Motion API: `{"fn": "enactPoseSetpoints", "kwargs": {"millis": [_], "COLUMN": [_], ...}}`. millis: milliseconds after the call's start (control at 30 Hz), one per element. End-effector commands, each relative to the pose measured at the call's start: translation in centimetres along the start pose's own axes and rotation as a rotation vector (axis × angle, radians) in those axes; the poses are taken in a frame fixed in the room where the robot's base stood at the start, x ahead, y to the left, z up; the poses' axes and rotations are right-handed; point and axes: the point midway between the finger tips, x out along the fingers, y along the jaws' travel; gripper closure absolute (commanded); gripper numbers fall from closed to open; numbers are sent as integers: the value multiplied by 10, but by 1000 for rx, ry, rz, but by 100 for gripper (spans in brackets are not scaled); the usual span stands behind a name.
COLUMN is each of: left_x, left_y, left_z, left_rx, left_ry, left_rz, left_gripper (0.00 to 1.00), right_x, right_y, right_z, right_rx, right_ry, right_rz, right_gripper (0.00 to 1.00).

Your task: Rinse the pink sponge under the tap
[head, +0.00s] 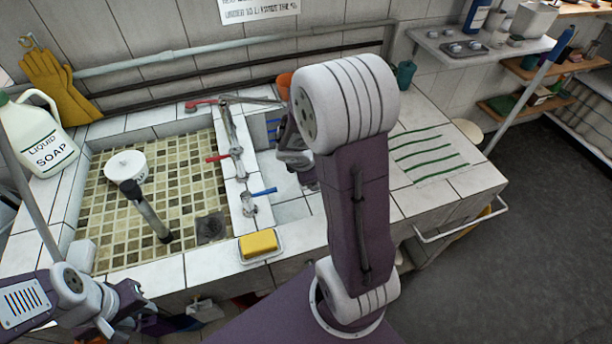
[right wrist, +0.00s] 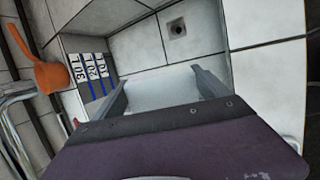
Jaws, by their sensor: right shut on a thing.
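I see no pink sponge in either view. A yellow sponge-like block (head: 258,242) lies on a small white dish at the sink's front edge. The metal tap (head: 232,130) stands on the divider between two basins, its spout pointing right. My right gripper, in the right wrist view (right wrist: 162,84), is shut on a pale grey, flat-looking thing (right wrist: 165,92) over the tiled right basin. In the head view my right arm hides most of that gripper. My left gripper (head: 122,305) is at the lower left, near the counter front; its jaws are unclear.
A liquid soap jug (head: 38,140) and yellow gloves (head: 58,85) are at the left. An orange object (right wrist: 50,75) is beside the right basin's marked wall. The ribbed drainboard (head: 425,155) is clear.

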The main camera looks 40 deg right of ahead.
Motion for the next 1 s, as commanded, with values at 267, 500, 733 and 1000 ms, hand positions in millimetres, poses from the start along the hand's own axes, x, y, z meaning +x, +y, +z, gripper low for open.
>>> {"fn": "enactPoseSetpoints", "kwargs": {"millis": [267, 500, 733, 1000], "left_x": [-8, -14, -18, -18], "left_y": [0, 0, 0, 0], "left_z": [-1, -1, -2, -2], "left_rx": [0, 0, 0, 0], "left_ry": [0, 0, 0, 0], "left_rz": [0, 0, 0, 0], "left_gripper": [64, 64, 64, 64], "right_x": [21, 39, 50, 52], "right_y": [23, 40, 51, 52], "right_z": [15, 27, 32, 33], "right_rx": [2, 3, 1, 0], "right_ry": [-1, -1, 0, 0], "right_rz": [-2, -2, 0, 0], "right_gripper": [47, 47, 47, 47]}}
